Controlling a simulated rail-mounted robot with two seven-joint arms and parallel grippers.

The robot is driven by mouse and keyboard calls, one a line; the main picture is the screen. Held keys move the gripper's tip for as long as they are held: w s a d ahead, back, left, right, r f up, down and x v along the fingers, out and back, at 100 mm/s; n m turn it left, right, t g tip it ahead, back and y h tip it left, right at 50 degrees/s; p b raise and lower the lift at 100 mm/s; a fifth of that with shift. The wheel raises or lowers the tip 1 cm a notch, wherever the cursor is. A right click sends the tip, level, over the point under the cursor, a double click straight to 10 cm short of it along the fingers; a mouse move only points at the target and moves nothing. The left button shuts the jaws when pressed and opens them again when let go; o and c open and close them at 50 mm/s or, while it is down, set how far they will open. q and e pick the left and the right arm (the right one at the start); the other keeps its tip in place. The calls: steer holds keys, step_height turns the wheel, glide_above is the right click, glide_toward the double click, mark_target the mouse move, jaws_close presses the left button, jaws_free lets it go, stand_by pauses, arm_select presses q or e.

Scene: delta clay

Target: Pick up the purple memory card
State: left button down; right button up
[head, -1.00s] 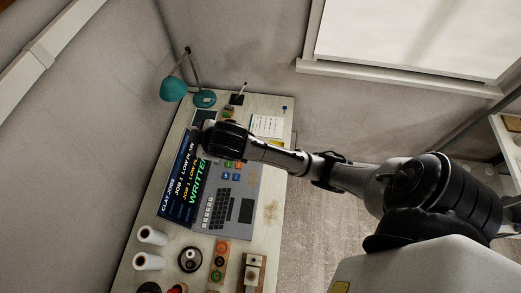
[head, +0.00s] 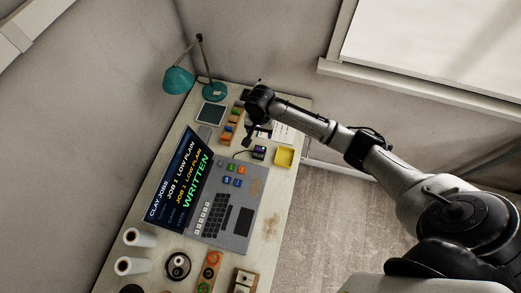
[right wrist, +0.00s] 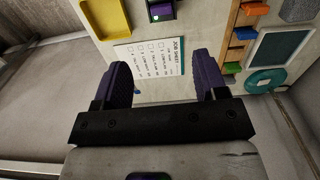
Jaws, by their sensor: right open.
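A small dark card reader (head: 259,153) stands on the desk beyond the laptop. It also shows at the top edge of the right wrist view (right wrist: 160,11), partly cut off, with a purple patch that may be the purple memory card and a small green spot. The card's outline is too small to tell. My right gripper (head: 249,138) is open over the far part of the desk, close to the reader in the head view. In the right wrist view its two purple-padded fingers (right wrist: 160,75) are apart with nothing between them. My left gripper is not in view.
A wooden rack (head: 230,128) with several coloured pieces stands left of the gripper. A yellow tray (head: 284,157) is right of the reader. A job sheet (right wrist: 148,58) lies beneath the fingers. A laptop (head: 222,205), screen and teal lamp (head: 178,80) stand nearby.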

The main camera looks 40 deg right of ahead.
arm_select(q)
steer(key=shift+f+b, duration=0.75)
arm_select(e)
glide_above(260, 148)
step_height(260, 148, down, 7)
steer(key=shift+f, duration=0.15)
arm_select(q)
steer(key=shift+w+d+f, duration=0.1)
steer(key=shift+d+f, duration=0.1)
arm_select(e)
steer(key=shift+f, duration=0.95)
arm_select(q)
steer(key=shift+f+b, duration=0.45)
steer(key=shift+b, duration=0.2)
arm_select(e)
step_height(260, 148, down, 3)
steer(key=shift+a+f, duration=0.1)
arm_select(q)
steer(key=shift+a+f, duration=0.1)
arm_select(e)
steer(key=shift+f, duration=0.6)
steer(key=shift+c, duration=0.5)
steer(key=c, duration=0.7)
steer(key=shift+c, duration=1.3)
